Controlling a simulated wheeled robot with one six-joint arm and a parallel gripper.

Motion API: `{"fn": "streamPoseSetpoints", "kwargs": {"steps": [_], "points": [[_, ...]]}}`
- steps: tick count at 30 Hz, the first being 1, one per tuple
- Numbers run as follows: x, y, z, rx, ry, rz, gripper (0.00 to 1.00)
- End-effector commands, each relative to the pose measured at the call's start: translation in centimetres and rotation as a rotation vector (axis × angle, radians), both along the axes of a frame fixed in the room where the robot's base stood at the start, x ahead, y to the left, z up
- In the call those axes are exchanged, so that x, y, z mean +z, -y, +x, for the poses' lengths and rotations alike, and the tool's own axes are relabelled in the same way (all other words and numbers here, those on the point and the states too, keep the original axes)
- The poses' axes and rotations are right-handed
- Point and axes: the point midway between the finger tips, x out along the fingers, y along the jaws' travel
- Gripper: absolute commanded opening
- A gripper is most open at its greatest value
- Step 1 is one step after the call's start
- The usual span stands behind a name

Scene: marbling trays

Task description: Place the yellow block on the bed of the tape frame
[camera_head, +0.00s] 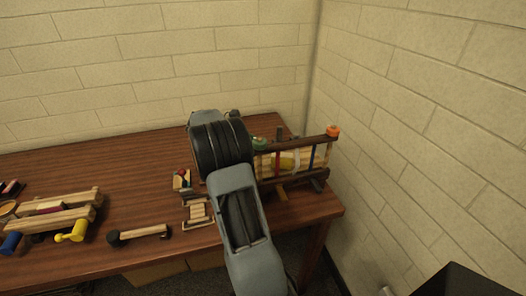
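A wooden frame with dark rails, which looks like the tape frame (305,143), stands at the right end of the table. It has upright strips of red, white and blue and an orange knob at its top right corner. A pale yellow piece (287,161) shows between its rails; I cannot tell whether it is the yellow block or whether it rests on the bed. My arm crosses the middle of the view and covers the frame's left end. My gripper is hidden behind the arm, so its state does not show.
Small wooden trays (198,213) lie just left of my arm. A dark-ended wooden bar (140,233) and a wooden rack (50,216) with blue and yellow handles lie farther left. The back-left tabletop is clear.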

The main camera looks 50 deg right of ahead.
Motion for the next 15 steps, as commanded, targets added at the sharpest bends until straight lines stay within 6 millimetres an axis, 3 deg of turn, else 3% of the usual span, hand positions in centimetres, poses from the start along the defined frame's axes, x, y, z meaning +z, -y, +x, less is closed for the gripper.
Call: {"fn": "streamPoseSetpoints", "kwargs": {"steps": [10,13,15], "points": [[0.7,-1.4,1.1,0.011,0.034,0.002,0.52],[1.1,-3.7,1.1,0.035,0.147,0.007,0.52],[1.2,-6.4,1.0,0.053,0.282,0.020,0.52]]}}
